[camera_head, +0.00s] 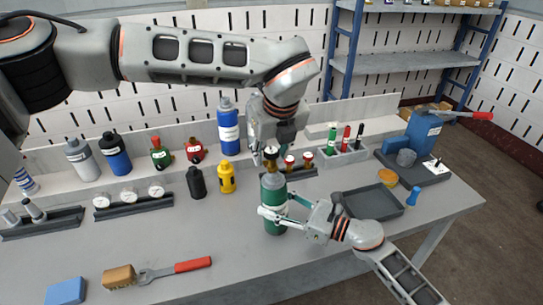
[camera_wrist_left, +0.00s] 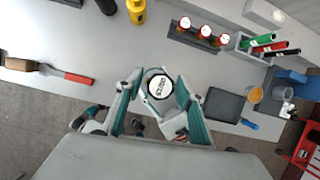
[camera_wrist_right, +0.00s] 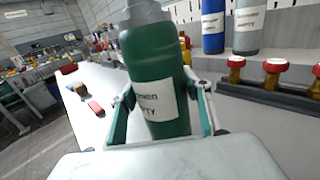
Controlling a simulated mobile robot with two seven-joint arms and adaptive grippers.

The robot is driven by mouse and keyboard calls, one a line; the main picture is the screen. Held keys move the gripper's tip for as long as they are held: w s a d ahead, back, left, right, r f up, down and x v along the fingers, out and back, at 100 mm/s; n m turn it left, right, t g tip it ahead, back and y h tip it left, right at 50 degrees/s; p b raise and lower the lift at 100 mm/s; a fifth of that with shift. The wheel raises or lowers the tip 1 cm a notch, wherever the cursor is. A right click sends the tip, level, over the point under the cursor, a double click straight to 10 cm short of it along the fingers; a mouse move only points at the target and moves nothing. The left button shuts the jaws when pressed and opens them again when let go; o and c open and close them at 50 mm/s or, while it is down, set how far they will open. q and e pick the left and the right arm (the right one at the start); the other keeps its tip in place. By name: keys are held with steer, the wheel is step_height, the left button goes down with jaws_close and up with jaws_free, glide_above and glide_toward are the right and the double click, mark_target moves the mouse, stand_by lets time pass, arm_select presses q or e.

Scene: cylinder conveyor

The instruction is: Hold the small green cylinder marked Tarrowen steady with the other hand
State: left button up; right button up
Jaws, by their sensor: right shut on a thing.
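The small green cylinder (camera_head: 271,224) stands upright on the bench, with a grey shoulder and a white label. My right gripper (camera_head: 275,214) is shut around its body. In the right wrist view the cylinder (camera_wrist_right: 160,62) sits between both fingers; its label is partly hidden and ends in "wen". My left gripper (camera_head: 268,150) is directly above the cylinder, pointing down. A dark round piece with a brass part (camera_head: 270,158) shows at its tips. In the left wrist view a black-rimmed white disc (camera_wrist_left: 159,86) lies between the fingers; whether they touch it is unclear.
A black bottle (camera_head: 196,183) and a yellow bottle (camera_head: 226,178) stand to the left. A rack with red-topped fittings (camera_head: 290,165) is close behind. An empty dark tray (camera_head: 372,203) lies to the right. A red-handled wrench (camera_head: 175,270) lies front left.

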arm_select(q)
steer(key=shift+r, duration=0.55)
steer(key=shift+f, duration=0.15)
steer(key=shift+f, duration=1.15)
jaws_close()
steer(key=n+y, duration=0.1)
steer(key=n, duration=0.2)
steer(key=shift+d+n+g, duration=0.15)
steer(key=shift+n+g, duration=0.25)
steer(key=shift+n+g+y, duration=0.4)
steer(key=shift+n+y, duration=0.2)
steer(key=shift+n, duration=0.4)
